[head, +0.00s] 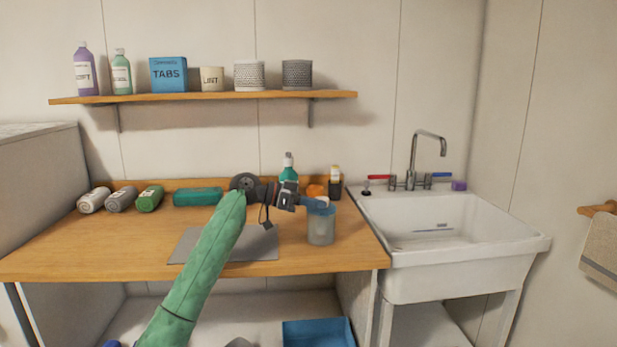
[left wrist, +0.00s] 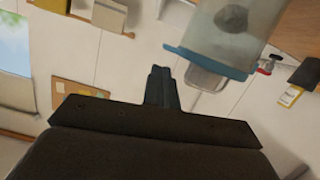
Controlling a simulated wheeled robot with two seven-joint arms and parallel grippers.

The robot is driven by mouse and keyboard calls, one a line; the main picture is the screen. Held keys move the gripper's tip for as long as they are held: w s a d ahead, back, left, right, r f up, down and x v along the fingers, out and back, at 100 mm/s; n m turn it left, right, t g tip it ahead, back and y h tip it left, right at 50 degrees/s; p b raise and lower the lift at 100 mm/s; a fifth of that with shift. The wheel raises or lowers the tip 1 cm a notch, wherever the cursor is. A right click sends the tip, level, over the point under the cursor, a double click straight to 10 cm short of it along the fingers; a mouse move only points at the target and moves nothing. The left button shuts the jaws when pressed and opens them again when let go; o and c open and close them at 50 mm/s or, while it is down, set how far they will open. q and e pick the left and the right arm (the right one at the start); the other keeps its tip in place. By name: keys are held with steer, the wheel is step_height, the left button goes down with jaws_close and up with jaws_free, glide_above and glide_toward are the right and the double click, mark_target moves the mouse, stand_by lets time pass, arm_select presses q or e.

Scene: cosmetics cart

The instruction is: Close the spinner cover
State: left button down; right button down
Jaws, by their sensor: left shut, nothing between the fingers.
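The spinner (head: 321,228) is a translucent grey cup with a blue top, standing upright on the wooden counter. In the left wrist view the spinner (left wrist: 238,30) appears upside down at the upper right, with a dark lump inside. Its blue cover or rim (left wrist: 208,61) shows edge-on there; I cannot tell exactly how far the cover is open. My left gripper (head: 298,201) is at the spinner's top left in the head view. Its fingers (left wrist: 162,82) are shut and empty, beside the spinner with a gap in the wrist view. My right gripper is out of view.
A grey mat (head: 250,249) lies left of the spinner. Several bottles lie at the counter's back left. A white sink (head: 440,235) is right; a shelf (head: 210,97) hangs above.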

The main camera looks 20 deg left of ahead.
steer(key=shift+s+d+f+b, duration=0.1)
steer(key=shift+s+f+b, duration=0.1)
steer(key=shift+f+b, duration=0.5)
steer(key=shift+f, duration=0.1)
